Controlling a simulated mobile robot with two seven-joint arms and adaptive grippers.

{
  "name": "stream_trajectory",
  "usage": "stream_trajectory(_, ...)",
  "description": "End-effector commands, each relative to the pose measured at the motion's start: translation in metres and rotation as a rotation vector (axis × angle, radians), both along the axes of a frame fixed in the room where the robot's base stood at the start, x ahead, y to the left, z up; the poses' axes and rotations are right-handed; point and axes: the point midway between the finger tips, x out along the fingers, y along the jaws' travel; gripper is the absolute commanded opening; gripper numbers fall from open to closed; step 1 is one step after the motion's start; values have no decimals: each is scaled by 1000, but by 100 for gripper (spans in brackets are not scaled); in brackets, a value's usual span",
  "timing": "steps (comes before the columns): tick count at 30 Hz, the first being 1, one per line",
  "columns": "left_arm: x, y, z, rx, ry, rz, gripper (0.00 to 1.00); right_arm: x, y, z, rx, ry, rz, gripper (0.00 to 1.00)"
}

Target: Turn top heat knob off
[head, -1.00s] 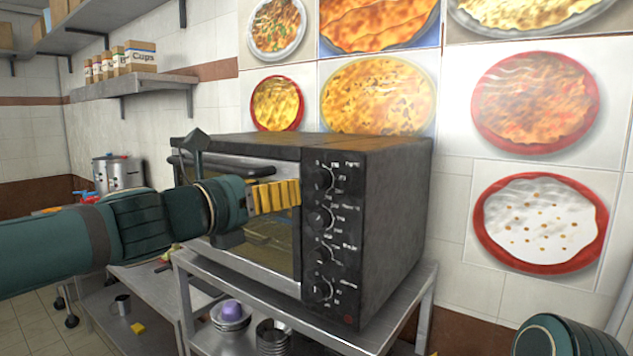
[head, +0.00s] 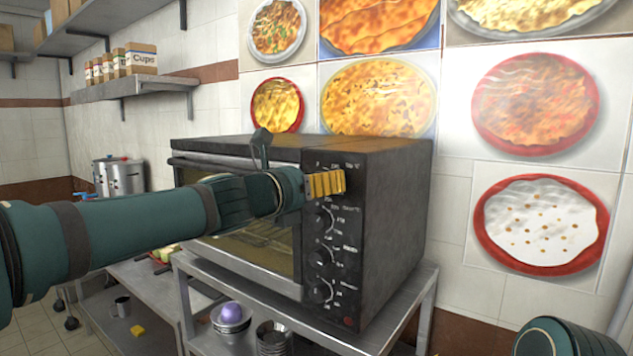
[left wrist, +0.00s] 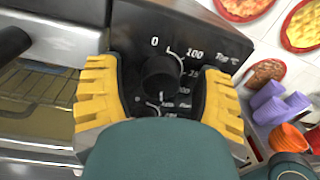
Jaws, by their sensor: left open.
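The black toaster oven (head: 392,230) stands on a metal cart, its control panel facing me. In the head view my left gripper (head: 326,184) covers the top heat knob at the top of the panel. In the left wrist view the top heat knob (left wrist: 161,76) is round and black, beside a dial marked 0, 100 and "Top °C". The yellow fingers of my left gripper (left wrist: 158,92) are open, one on each side of the knob, with gaps to it. Which mark the knob points to is not clear. My right gripper is not in view.
Several more knobs (head: 321,255) run down the panel below. The glass oven door (head: 265,245) is shut, left of the panel. The metal cart (head: 385,335) holds bowls on a lower shelf. The tiled wall with food pictures stands behind.

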Motion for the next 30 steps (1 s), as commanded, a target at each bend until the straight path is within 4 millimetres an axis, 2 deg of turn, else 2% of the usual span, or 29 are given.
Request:
stream_trajectory(1,0,0,0,0,0,0,62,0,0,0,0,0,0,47)
stream_trajectory(5,0,0,0,0,0,0,17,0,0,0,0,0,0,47)
stream_trajectory(6,0,0,0,0,0,0,3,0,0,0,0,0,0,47)
stream_trajectory(7,0,0,0,0,0,0,0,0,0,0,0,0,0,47)
stream_trajectory(19,0,1,0,-47,34,1,0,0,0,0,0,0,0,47)
stream_trajectory(30,0,1,0,-273,198,2,0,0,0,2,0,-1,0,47)
